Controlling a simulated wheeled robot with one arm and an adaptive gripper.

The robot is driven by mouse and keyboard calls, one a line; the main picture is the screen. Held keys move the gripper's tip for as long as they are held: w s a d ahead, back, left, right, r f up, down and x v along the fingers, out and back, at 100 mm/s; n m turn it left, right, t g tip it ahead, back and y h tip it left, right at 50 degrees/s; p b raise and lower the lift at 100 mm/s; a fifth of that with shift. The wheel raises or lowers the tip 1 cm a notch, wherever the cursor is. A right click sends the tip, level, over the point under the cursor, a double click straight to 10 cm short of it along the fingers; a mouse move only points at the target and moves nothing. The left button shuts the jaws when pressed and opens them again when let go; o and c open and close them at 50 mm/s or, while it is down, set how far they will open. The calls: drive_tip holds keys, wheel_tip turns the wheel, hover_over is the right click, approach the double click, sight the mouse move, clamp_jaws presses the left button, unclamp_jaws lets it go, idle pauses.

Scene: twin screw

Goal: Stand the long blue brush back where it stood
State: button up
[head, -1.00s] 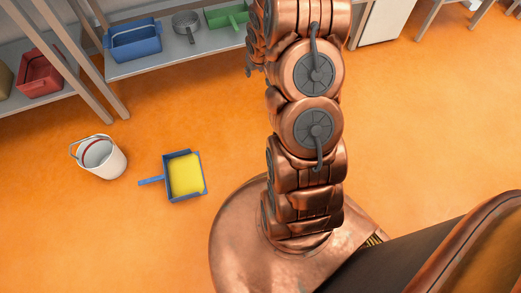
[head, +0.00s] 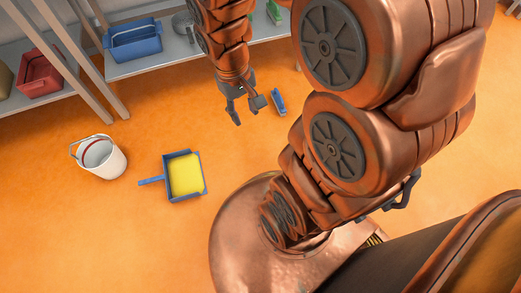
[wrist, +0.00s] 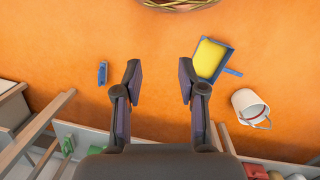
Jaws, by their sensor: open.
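A small, narrow blue brush-like piece (head: 278,101) is on the orange floor, just right of my gripper in the head view. It also shows in the wrist view (wrist: 102,73), left of the fingers and apart from them. I cannot tell whether it is the whole long brush. My gripper (head: 248,112) points down over the floor, with its fingers apart. In the wrist view the open fingers (wrist: 160,70) have only bare floor between them.
A blue pan (head: 203,189) with a yellow inside and a white bucket (head: 116,160) stand on the floor at left. A grey shelf (head: 160,62) behind holds a blue bin (head: 134,40) and a green item. Open floor lies between pan and gripper.

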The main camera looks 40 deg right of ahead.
drive_tip(key=s+a+r+g, duration=0.1)
drive_tip(key=s+a+r, duration=0.1)
drive_tip(key=s, duration=0.4)
drive_tip(key=s+a+r+g, duration=0.1)
drive_tip(key=s+a+r, duration=0.1)
drive_tip(key=s, duration=0.5)
drive_tip(key=shift+s+a+r+n+y, duration=0.15)
drive_tip(key=shift+a+r+n+y, duration=0.2)
drive_tip(key=shift+a, duration=0.45)
